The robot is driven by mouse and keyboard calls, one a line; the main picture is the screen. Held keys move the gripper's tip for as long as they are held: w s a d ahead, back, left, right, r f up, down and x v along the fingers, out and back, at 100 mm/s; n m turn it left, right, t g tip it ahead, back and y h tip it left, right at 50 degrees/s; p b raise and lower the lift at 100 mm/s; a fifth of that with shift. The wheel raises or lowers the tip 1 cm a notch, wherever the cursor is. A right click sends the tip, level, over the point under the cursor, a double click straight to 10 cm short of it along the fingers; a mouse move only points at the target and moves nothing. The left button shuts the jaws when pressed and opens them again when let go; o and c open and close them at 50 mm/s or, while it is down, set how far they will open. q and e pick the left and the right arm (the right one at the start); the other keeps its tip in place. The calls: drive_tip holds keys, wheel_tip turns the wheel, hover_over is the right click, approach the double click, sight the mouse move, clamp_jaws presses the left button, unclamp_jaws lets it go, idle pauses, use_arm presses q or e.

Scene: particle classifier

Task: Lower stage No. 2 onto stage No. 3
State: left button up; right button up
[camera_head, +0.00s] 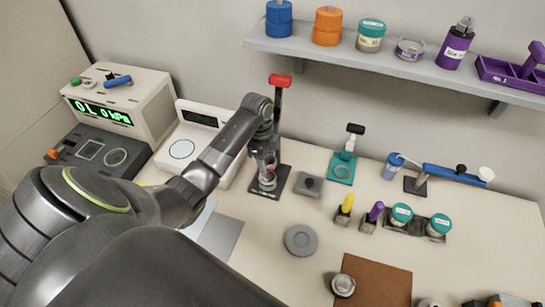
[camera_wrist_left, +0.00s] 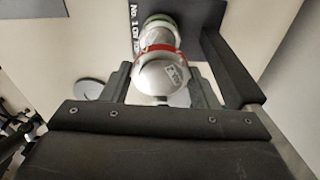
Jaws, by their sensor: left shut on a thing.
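My left gripper (camera_head: 266,156) is at the dark stand (camera_head: 284,186) with the red-topped post (camera_head: 279,81). In the left wrist view its fingers (camera_wrist_left: 157,84) are shut on a silver metal stage (camera_wrist_left: 160,76) with a small label, probably stage No. 2. A red ring sits at the stage's far end. Beyond it, in line, is another silver piece with a green ring (camera_wrist_left: 160,19), probably stage No. 3. I cannot tell whether the two touch. In the head view the gripper and arm partly hide the stages. My right gripper is not in view.
A white scale-like device (camera_head: 182,149) stands left of the stand. A small grey block (camera_head: 310,186) and a teal stand (camera_head: 342,168) are to its right. A grey disc (camera_head: 301,240) lies in front. A shelf (camera_head: 400,66) hangs behind. The table between disc and stand is clear.

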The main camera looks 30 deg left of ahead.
sight(267, 176)
use_arm(q)
drive_tip(key=shift+s+f+b, duration=0.1)
drive_tip(key=shift+f+b, duration=0.5)
drive_tip(key=shift+b, duration=0.2)
wheel_tip(267, 176, down, 3)
drive_tip(key=b, duration=0.3)
drive_tip(key=shift+r, duration=0.15)
drive_tip(key=shift+f, duration=0.3)
drive_tip(key=shift+p, duration=0.45)
drive_tip(key=shift+p, duration=0.35)
drive_tip(key=shift+f, duration=0.5)
idle(0.6)
drive_tip(key=o, duration=1.1)
drive_tip(key=shift+o, duration=0.2)
